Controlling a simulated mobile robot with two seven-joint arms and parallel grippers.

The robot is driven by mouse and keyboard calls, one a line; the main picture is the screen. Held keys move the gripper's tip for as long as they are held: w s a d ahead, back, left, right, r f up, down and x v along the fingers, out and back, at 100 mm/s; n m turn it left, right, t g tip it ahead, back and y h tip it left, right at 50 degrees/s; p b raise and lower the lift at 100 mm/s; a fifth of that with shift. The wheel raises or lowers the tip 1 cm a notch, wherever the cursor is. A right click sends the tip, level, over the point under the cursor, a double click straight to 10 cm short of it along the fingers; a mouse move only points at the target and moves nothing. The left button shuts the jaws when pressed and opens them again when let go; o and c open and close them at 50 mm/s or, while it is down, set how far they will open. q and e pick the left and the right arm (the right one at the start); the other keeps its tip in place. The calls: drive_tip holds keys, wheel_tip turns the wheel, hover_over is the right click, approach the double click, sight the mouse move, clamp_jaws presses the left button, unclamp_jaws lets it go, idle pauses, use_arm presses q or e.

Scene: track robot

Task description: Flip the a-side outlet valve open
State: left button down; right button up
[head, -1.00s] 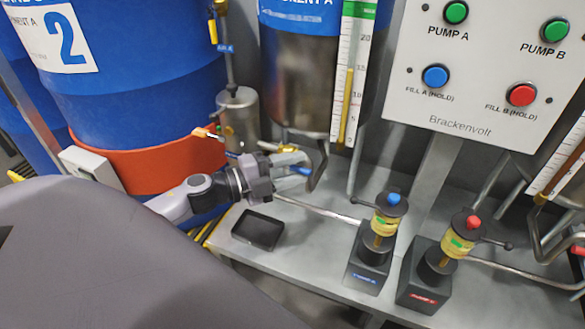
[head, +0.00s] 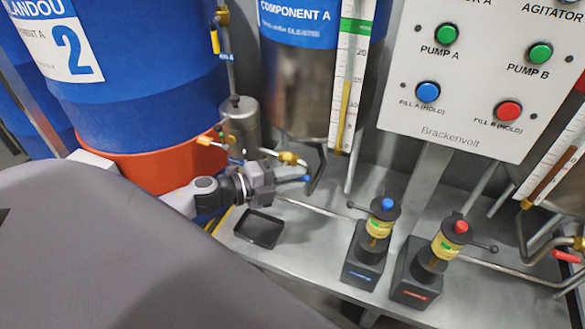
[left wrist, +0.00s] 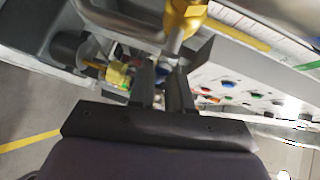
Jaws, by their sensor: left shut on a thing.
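The a-side outlet valve (head: 289,158) is a brass body under the Component A tank, with a blue lever whose tip (head: 307,178) shows beside my fingers. My left gripper (head: 290,174) comes in from the left just below the brass body. It is shut on the blue lever, most of which the fingers hide. In the left wrist view the brass valve body (left wrist: 185,15) is at the top, above my two dark fingers (left wrist: 163,75). The lever between them is hard to make out there. My right gripper is not in view.
A small black tray (head: 258,230) lies on the metal bench below the gripper. Two pumps, blue-topped (head: 380,222) and red-topped (head: 447,240), stand to the right. The Component A tank (head: 295,85), a grey canister (head: 240,125) and an orange-based blue drum (head: 150,90) stand close around.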

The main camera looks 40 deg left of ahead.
use_arm(q)
drive_tip(key=shift+a, duration=0.1)
drive_tip(key=c, duration=1.1)
unclamp_jaws()
drive_tip(key=p+v, duration=0.1)
drive_tip(key=v, duration=0.6)
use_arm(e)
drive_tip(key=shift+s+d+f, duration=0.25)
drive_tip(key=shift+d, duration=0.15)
